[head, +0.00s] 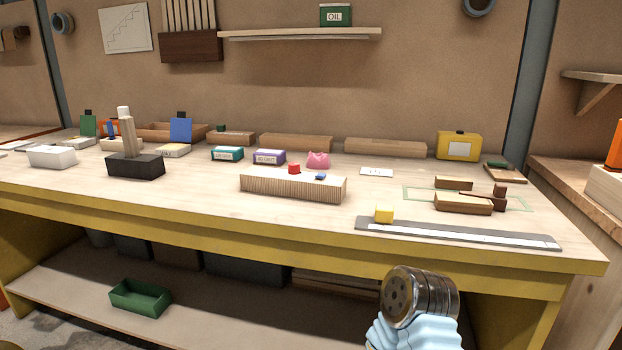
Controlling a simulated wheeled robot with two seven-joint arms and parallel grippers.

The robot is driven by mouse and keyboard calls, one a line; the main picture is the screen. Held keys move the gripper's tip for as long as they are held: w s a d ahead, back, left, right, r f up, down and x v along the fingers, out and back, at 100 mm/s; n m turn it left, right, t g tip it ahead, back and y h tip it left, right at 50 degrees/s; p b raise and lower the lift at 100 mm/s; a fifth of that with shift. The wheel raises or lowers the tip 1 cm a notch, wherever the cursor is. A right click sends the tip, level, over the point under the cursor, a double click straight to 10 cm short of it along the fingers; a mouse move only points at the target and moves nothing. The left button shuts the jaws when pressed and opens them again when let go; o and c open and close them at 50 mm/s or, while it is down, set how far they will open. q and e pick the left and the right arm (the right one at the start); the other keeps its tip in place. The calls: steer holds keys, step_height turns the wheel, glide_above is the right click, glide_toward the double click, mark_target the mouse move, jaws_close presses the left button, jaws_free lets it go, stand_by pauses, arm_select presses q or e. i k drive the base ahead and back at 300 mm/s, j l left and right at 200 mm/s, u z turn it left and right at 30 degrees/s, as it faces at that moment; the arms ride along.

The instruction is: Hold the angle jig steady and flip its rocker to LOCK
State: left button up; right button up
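No part on the bench carries a readable LOCK mark, so I cannot tell for sure which one is the angle jig. A ribbed wooden block (293,187) lies near the middle front, with a small red piece (294,169) and a small blue piece (320,177) on top. Right of it, wooden pieces (463,204) lie within a green outline on the bench. At the left, a dark block (135,166) carries an upright pale wooden post (128,137). No gripper fingers show. A metallic, light-blue part of my arm is at the lower right, in front of the bench.
Small boxes, a pink lump (318,160) and a yellow can (459,146) stand behind. A green tray (140,297) sits on the lower shelf.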

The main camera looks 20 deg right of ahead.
mark_target(332, 189)
steer(key=i+j+z, duration=0.2)
steer(key=z, duration=0.15)
steer(key=i+j+z, duration=0.7)
steer(key=k+l+u, duration=0.1)
steer(key=k+u, duration=0.4)
steer(key=u, duration=0.2)
steer(key=k+u, duration=0.35)
steer(key=i+l, duration=0.05)
steer(key=i, duration=0.05)
